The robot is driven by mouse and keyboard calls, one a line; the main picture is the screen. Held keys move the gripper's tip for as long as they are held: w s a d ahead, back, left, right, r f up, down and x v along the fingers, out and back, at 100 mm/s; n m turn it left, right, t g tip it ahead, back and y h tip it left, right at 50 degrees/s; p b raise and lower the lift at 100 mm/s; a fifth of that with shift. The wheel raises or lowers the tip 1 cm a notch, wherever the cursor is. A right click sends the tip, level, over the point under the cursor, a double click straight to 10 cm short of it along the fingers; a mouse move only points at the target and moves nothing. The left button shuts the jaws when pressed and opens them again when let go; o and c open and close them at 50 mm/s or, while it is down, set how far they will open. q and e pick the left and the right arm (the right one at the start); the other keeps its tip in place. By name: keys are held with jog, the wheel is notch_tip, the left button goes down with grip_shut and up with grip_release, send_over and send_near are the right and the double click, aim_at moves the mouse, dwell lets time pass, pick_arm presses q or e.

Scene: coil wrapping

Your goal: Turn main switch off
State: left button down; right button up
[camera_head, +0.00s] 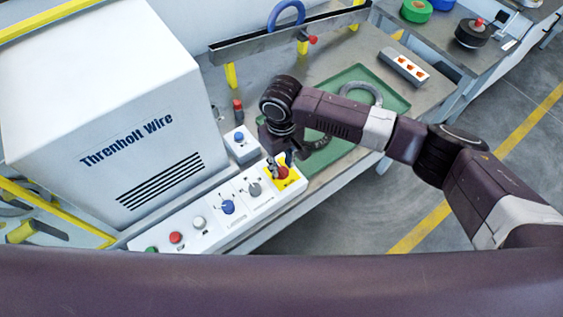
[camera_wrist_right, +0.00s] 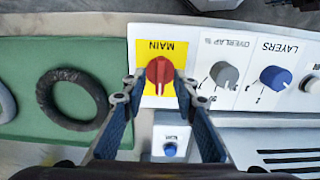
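The main switch is a red rotary knob (camera_head: 283,173) on a yellow plate at the right end of the white control panel. In the right wrist view the red knob (camera_wrist_right: 160,71) sits on the yellow plate, with the upside-down label MAIN above it. Its pale pointer line runs up and down in that picture. My right gripper (camera_head: 279,163) reaches down over the switch. In the wrist view my right gripper (camera_wrist_right: 160,88) is open, with one fingertip on each side of the knob; contact cannot be told. My left gripper is not in view.
Beside the switch are a grey OVERLAP knob (camera_wrist_right: 224,74) and a blue LAYERS knob (camera_wrist_right: 275,79). A small box with a blue button (camera_wrist_right: 170,149) stands close to the fingers. A green mat (camera_head: 398,102) holds rings. The white Threnholt Wire machine (camera_head: 110,90) stands left.

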jog(key=shift+f, duration=0.3)
grip_shut()
